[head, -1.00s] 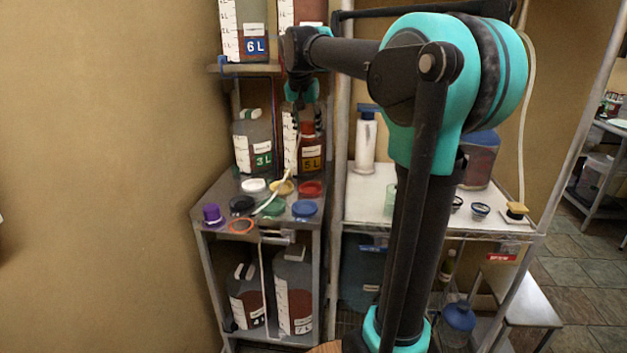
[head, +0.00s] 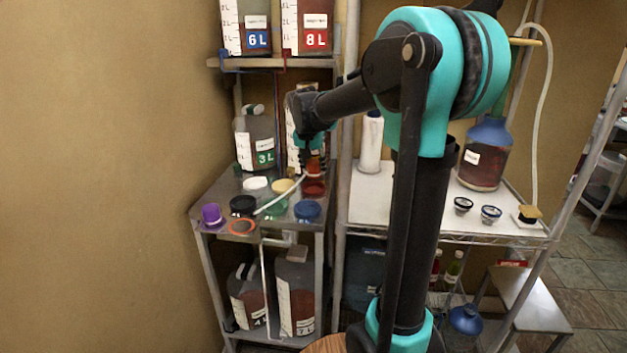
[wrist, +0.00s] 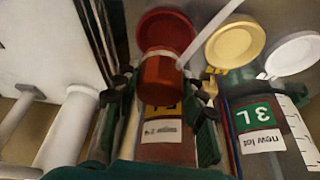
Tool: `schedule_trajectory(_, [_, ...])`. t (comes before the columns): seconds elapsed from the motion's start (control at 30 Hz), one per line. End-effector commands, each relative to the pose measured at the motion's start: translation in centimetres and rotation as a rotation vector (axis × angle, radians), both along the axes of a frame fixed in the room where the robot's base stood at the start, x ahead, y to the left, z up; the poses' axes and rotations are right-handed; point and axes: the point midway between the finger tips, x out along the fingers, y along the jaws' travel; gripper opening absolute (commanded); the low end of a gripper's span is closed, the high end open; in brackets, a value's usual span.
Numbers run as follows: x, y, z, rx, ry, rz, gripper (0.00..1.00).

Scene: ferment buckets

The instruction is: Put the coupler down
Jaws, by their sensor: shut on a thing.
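The coupler looks like an orange-red cylinder (wrist: 165,78) with the pale tube running to it. In the wrist view my gripper (wrist: 163,105) has a finger on each side of it and is shut on it. In the head view my gripper (head: 313,160) points down with the orange-red coupler (head: 315,168) below it, just above or behind the red disc (head: 313,188) on the metal shelf (head: 275,222). I cannot tell whether the coupler touches the disc or shelf. The pale tube (head: 278,198) slopes down left from it and hangs over the front edge.
Yellow (head: 283,186), white (head: 255,183), black, green and blue (head: 307,210) discs crowd the shelf, with a purple cap (head: 212,214) at the left corner. The 3L jug (head: 255,145) stands behind, beside another jug mostly hidden by my gripper. A post (head: 345,130) stands at right.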

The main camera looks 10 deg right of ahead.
Motion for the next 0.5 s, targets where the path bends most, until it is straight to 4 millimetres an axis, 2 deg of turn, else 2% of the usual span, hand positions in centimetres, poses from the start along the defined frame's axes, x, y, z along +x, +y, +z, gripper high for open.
schedule_trajectory(0.17, [0.1, 0.0, -1.3, 0.0, 0.0, 0.0, 0.07])
schedule_trajectory(0.4, [0.1, 0.0, -4.3, 0.0, 0.0, 0.0, 0.07])
schedule_trajectory(0.5, [0.0, 0.0, -4.8, 0.0, 0.0, 0.0, 0.07])
